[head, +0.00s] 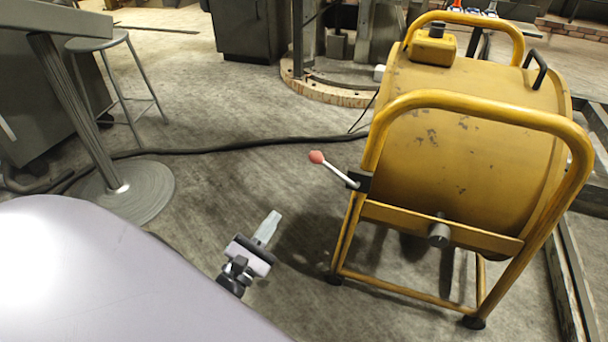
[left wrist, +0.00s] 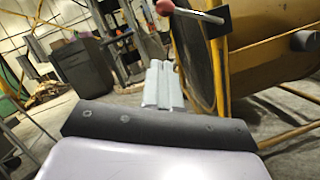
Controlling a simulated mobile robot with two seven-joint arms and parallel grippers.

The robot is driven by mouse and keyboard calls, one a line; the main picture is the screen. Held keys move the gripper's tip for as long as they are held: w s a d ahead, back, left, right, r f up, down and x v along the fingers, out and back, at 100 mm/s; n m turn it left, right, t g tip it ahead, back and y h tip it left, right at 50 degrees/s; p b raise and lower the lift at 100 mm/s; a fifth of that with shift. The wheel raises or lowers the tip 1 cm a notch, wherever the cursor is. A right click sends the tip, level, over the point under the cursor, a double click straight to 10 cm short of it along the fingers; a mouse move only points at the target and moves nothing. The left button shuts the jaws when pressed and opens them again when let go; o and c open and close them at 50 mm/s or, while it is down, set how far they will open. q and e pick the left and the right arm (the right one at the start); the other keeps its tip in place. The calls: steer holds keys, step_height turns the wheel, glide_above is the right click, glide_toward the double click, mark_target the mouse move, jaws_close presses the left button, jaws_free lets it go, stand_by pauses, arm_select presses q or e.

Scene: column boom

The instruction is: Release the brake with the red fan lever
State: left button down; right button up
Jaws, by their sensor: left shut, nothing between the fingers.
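The lever has a red knob (head: 316,157) on a pale rod, and it sticks out to the upper left from a black mount on the yellow fan drum (head: 470,150). In the left wrist view the red knob (left wrist: 165,8) is at the top edge, with its rod running right to the dark mount. My left gripper (head: 268,227) is shut and empty, below and left of the knob and apart from it. In the left wrist view its closed fingers (left wrist: 162,85) point toward the fan, below the knob. My right gripper is not in view.
A yellow tube frame (head: 365,280) carries the drum and stands on the floor. A black cable (head: 230,147) crosses the floor behind the lever. A stool (head: 120,85) and a round-based stand (head: 125,190) are at the left. The floor around my left gripper is clear.

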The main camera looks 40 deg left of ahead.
mark_target(335, 171)
arm_select(q)
steer(key=r+b+x, duration=0.1)
steer(key=r+x, duration=0.1)
steer(key=x, duration=1.1)
steer(key=shift+s+d, duration=0.35)
steer(key=shift+d, duration=0.35)
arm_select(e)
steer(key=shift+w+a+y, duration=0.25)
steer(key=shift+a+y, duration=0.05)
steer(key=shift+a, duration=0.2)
arm_select(q)
steer(key=shift+r, duration=0.1)
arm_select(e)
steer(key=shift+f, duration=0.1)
arm_select(q)
steer(key=shift+r, duration=0.1)
